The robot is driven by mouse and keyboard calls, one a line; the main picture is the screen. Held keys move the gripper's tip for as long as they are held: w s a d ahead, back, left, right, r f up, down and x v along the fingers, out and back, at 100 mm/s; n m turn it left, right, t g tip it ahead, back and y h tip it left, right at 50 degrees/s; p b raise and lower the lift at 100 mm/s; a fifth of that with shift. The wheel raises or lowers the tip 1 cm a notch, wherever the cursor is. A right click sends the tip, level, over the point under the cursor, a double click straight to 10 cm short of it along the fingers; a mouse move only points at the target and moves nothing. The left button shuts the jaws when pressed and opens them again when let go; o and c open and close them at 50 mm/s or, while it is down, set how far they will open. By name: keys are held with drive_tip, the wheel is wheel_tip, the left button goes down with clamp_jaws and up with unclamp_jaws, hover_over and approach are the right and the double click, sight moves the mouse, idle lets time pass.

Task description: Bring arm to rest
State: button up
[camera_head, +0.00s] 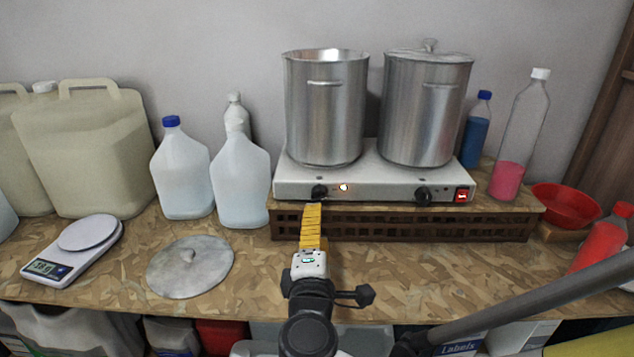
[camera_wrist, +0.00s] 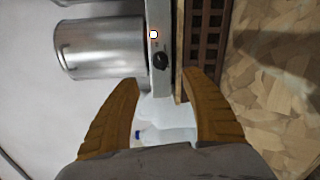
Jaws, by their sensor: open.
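My gripper (camera_head: 311,222) reaches up over the bench toward the left knob (camera_head: 319,192) of the white hot plate (camera_head: 380,187). In the wrist view its two orange fingers (camera_wrist: 164,105) are spread apart with nothing between them. The knob (camera_wrist: 160,61) shows beyond the fingertips, apart from them, with a lit indicator (camera_wrist: 154,34) beside it. An open steel pot (camera_head: 325,110) stands on the left of the hot plate. A lidded steel pot (camera_head: 427,105) stands on the right. A red switch (camera_head: 462,196) is at the right end.
The hot plate stands on a brown crate (camera_head: 400,224). A round lid (camera_head: 190,267) and a scale (camera_head: 75,250) lie on the bench at left. White jugs (camera_head: 181,170) and large canisters (camera_head: 85,150) stand behind. A red bowl (camera_head: 566,205) and bottles are at right.

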drive_tip(key=shift+s, duration=0.2)
drive_tip(key=s+d+f+m+g+h, duration=0.1)
drive_tip(key=s+d+f+m+g, duration=0.15)
drive_tip(key=d+m, duration=0.4)
drive_tip(key=s+d+f+m+g+h, duration=0.15)
drive_tip(key=d+m+g, duration=0.25)
drive_tip(key=d, duration=0.6)
drive_tip(key=s+d+f+m+g+y, duration=0.2)
drive_tip(key=s+m+g+y, duration=0.1)
drive_tip(key=s+m, duration=0.5)
drive_tip(key=s+g, duration=0.1)
drive_tip(key=s, duration=0.2)
drive_tip(key=shift+f+m, duration=0.35)
drive_tip(key=shift+f, duration=0.05)
